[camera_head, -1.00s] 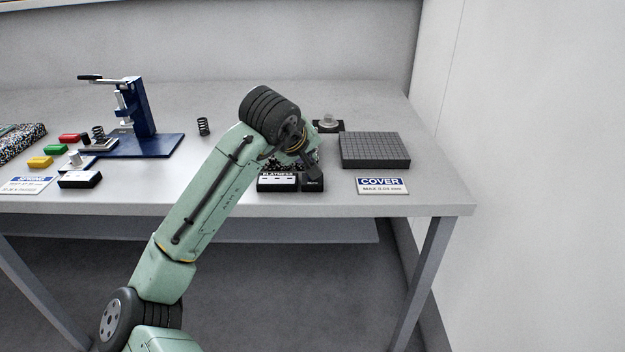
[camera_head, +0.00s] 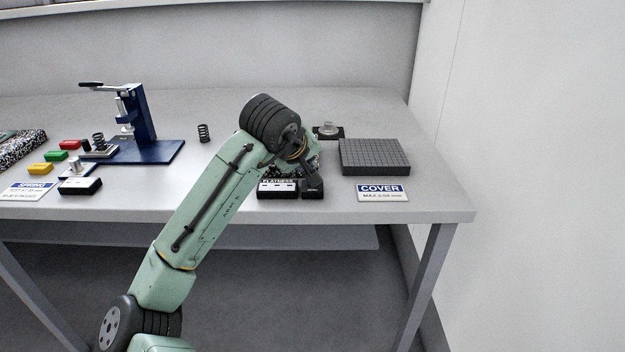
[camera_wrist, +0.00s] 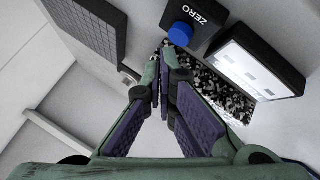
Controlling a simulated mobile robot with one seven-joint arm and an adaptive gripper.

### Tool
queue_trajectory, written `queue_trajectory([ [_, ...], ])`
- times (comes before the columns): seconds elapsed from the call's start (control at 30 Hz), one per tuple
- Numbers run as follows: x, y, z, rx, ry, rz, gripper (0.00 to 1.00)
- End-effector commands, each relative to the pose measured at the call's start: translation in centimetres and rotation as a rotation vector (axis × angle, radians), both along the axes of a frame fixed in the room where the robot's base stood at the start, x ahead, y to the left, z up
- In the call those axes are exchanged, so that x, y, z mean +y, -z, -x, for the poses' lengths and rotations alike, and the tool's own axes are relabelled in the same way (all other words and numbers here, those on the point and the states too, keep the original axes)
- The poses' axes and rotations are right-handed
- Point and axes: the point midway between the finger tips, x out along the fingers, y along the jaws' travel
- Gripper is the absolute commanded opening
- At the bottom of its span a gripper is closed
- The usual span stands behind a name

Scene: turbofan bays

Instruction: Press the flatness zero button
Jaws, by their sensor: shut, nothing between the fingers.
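The zero box (camera_wrist: 205,18) is a black block marked ZERO with a round blue button (camera_wrist: 180,34) on it, at the top of the wrist view. In the head view the zero box (camera_head: 313,191) stands near the table's front edge, its button hidden. The flatness readout (camera_head: 277,190) is beside it on the left; its white display also shows in the wrist view (camera_wrist: 258,62). My gripper (camera_wrist: 165,72) is shut and empty. In the wrist view its fingertips appear just below the blue button. I cannot tell whether they touch it.
A speckled block (camera_wrist: 228,98) lies by the readout, under my gripper. A dark gridded plate (camera_head: 375,156) and a COVER sign (camera_head: 382,193) stand to the right. A blue press (camera_head: 140,130) and a spring (camera_head: 203,133) are to the left.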

Motion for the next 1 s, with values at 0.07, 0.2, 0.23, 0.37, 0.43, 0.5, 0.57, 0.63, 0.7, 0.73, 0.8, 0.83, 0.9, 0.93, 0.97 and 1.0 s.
queue_trajectory([
  [0.07,0.0,0.0,0.0,0.0,0.0,0.0,0.0],
  [0.2,0.0,0.0,0.0,0.0,0.0,0.0,0.0],
  [0.23,0.0,0.0,0.0,0.0,0.0,0.0,0.0],
  [0.37,-0.01,0.08,0.0,0.0,0.0,0.0,0.0],
  [0.43,-0.02,0.28,0.0,0.001,0.0,0.002,0.0],
  [0.5,-0.05,0.53,0.0,0.001,0.0,0.002,0.0],
  [0.57,-0.06,0.74,0.02,0.001,0.0,0.002,0.0],
  [0.63,-0.06,0.9,0.02,0.001,0.002,0.001,0.0],
  [0.7,-0.03,0.89,0.01,0.001,0.001,0.0,0.0],
  [0.73,-0.03,0.87,0.02,0.001,0.001,0.0,0.0],
  [0.8,-0.03,0.86,0.01,0.0,0.0,0.0,0.0],
  [0.83,-0.01,0.86,0.01,0.0,0.0,0.0,0.0],
  [0.9,-0.01,0.86,0.01,0.0,0.0,0.0,0.0],
  [0.93,-0.01,0.86,0.01,0.0,0.0,0.0,0.0],
  [0.97,-0.01,0.88,0.01,0.0,0.0,0.0,0.0],
  [1.0,-0.01,0.91,0.01,0.0,0.0,0.0,0.0],
])
